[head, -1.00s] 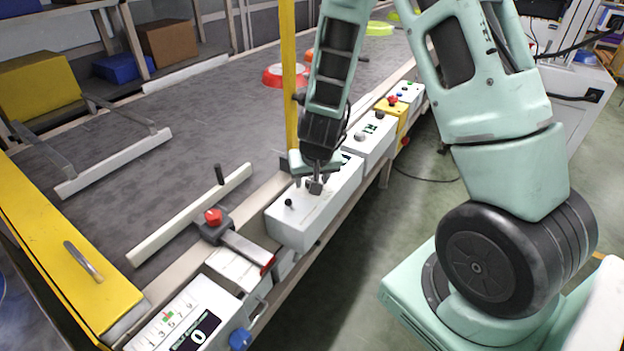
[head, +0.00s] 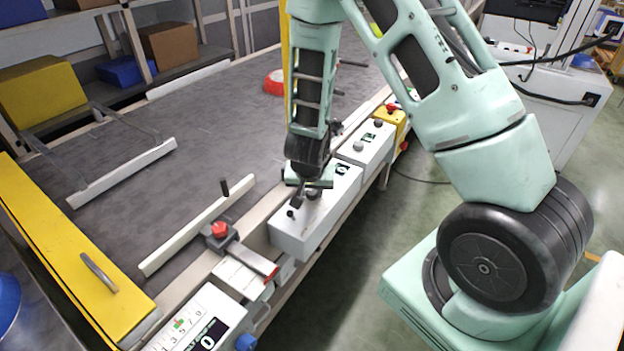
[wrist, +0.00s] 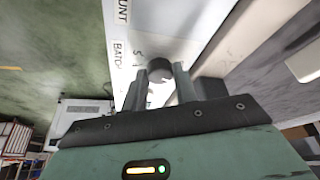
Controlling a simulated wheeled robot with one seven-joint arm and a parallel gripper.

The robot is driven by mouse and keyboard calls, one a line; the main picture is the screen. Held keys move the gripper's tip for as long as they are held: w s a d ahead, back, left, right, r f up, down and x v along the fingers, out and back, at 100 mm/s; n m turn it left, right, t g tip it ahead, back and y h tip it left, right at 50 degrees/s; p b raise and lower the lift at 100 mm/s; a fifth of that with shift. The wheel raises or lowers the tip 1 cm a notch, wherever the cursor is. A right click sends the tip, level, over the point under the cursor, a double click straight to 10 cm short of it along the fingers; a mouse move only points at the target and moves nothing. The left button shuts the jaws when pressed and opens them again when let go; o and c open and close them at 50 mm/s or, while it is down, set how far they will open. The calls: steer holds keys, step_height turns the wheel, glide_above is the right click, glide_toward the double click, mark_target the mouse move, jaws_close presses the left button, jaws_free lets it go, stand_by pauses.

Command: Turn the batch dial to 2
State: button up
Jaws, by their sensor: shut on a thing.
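My gripper (head: 304,196) is over the near white control box (head: 290,238) on the conveyor's edge. In the wrist view its two fingers (wrist: 161,84) stand on either side of a dark round knob, the batch dial (wrist: 160,68), and are shut on it. The word BATCH and a few scale digits show beside the dial on the white panel (wrist: 184,22). The dial's pointer and the number it points to cannot be made out. In the head view my gripper mostly hides the dial. A small black knob (head: 291,213) shows at the box's near end.
More control boxes run along the edge beyond: a white one (head: 372,151) and a yellow one (head: 394,113). Nearer are a clamp with a red knob (head: 219,229) and a box with a display reading 0 (head: 207,335). A white rail (head: 196,228) lies on the grey belt.

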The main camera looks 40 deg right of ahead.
steer(key=m+p, duration=0.1)
steer(key=p, duration=0.2)
steer(key=r+m+g+p, duration=0.1)
steer(key=m+p, duration=0.1)
steer(key=p, duration=0.1)
steer(key=shift+a+m+h+p, duration=0.1)
steer(key=shift+m+h+p, duration=0.2)
steer(key=shift+p, duration=0.1)
steer(key=m+p, duration=0.1)
steer(key=p, duration=0.2)
steer(key=m+g+p, duration=0.1)
steer(key=m+p, duration=0.1)
steer(key=p, duration=0.2)
steer(key=shift+w+g+h, duration=0.2)
steer(key=shift+g+h, duration=0.1)
steer(key=m+p, duration=0.1)
steer(key=p, duration=0.1)
steer(key=m+p, duration=0.1)
steer(key=shift+w+f+m+g+p, duration=0.1)
steer(key=shift+f+m+g+p, duration=0.15)
steer(key=shift+m+g+p, duration=0.15)
steer(key=shift+w+f+m+g+p, duration=0.15)
steer(key=shift+m+g+p, duration=0.1)
steer(key=shift+m, duration=0.45)
steer(key=shift+f+m+g+p, duration=0.15)
steer(key=shift+m+g, duration=0.1)
steer(key=shift+m, duration=0.45)
steer(key=o, duration=1)
steer(key=shift+c, duration=0.2)
